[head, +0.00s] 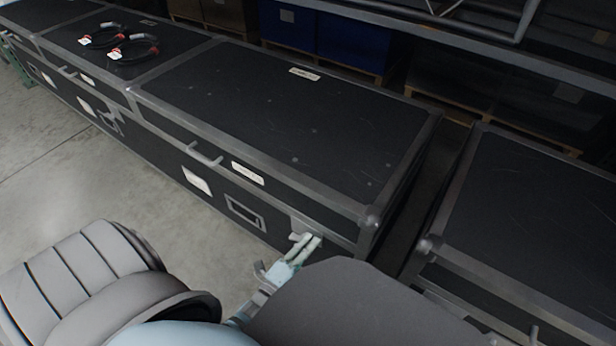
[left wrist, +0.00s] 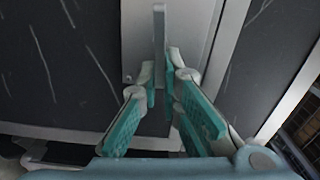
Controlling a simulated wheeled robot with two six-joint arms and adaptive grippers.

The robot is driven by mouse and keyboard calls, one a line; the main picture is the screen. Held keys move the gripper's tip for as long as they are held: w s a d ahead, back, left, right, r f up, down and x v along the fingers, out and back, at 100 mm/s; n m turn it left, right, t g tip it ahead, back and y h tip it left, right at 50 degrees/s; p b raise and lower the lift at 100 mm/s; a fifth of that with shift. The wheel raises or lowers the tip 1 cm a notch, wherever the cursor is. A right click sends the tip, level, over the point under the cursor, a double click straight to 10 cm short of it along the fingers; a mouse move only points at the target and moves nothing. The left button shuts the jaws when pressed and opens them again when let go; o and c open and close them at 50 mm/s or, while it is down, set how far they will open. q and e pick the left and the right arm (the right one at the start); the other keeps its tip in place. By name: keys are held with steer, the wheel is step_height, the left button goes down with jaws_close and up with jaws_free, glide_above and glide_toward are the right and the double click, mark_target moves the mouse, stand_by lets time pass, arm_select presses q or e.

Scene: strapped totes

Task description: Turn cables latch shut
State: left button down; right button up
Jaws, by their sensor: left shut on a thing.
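A long black case (head: 290,105) with grey metal edges stands in the middle of the head view, its lid down. A small grey latch (head: 298,238) sits on its front face near the right corner. In the left wrist view the latch shows as an upright grey tab (left wrist: 159,35) on a pale plate (left wrist: 190,30). My left gripper (head: 308,244), with teal pads, is at the latch. Its fingertips (left wrist: 162,72) are shut on the tab's lower end, which they partly hide. My right gripper is not in view.
Two dark cable loops with red ends (head: 133,48) lie on the case to the left. Another black case (head: 535,225) stands at the right across a narrow gap. Blue bins (head: 345,42) are on pallets behind. Concrete floor (head: 60,150) is clear at the left front.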

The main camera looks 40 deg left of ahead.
arm_select(q)
steer(key=shift+s+f+m, duration=0.1)
steer(key=shift+f+m, duration=0.2)
steer(key=shift+m, duration=0.3)
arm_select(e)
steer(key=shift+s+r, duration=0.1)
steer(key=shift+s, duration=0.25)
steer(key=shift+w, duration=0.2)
arm_select(q)
steer(key=c, duration=1.8)
jaws_free()
steer(key=shift+a, duration=0.1)
steer(key=shift+c, duration=0.2)
steer(key=shift+o, duration=0.4)
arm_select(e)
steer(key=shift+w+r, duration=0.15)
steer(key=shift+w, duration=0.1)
arm_select(q)
steer(key=shift+r, duration=0.1)
